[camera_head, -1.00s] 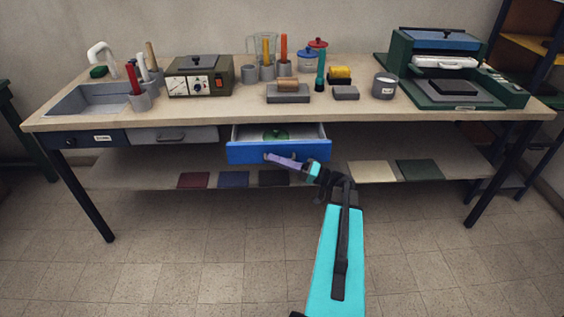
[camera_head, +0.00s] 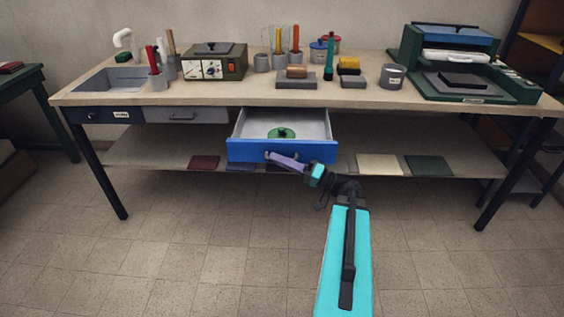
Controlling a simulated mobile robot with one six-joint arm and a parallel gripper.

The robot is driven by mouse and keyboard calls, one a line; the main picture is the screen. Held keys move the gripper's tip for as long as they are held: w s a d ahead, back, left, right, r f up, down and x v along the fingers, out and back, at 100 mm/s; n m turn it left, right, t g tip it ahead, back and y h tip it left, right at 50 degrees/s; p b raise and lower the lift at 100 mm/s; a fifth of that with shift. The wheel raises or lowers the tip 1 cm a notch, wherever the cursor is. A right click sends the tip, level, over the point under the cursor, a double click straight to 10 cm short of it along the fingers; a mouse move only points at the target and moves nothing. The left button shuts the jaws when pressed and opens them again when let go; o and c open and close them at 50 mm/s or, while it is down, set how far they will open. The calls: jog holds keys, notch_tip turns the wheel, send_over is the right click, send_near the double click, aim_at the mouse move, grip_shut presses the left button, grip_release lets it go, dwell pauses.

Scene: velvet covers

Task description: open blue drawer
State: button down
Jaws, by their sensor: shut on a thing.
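The blue drawer (camera_head: 245,151) is pulled out from under the workbench, and its pale inside shows. A green round object (camera_head: 281,133) lies inside it. My gripper (camera_head: 268,155) is at the middle of the drawer's blue front, shut on the drawer handle. The handle itself is mostly hidden by the gripper. My arm reaches up to it from the lower right.
Coloured sheets lie on the shelf below. The tiled floor in front is clear.

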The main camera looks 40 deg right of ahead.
jog(key=shift+a, duration=0.3)
jog(key=c, duration=2.1)
grip_release()
jog(key=shift+d, duration=0.1)
jog(key=v, duration=1.3)
jog(key=shift+s+d+f, duration=0.15)
jog(key=shift+s+d, duration=0.1)
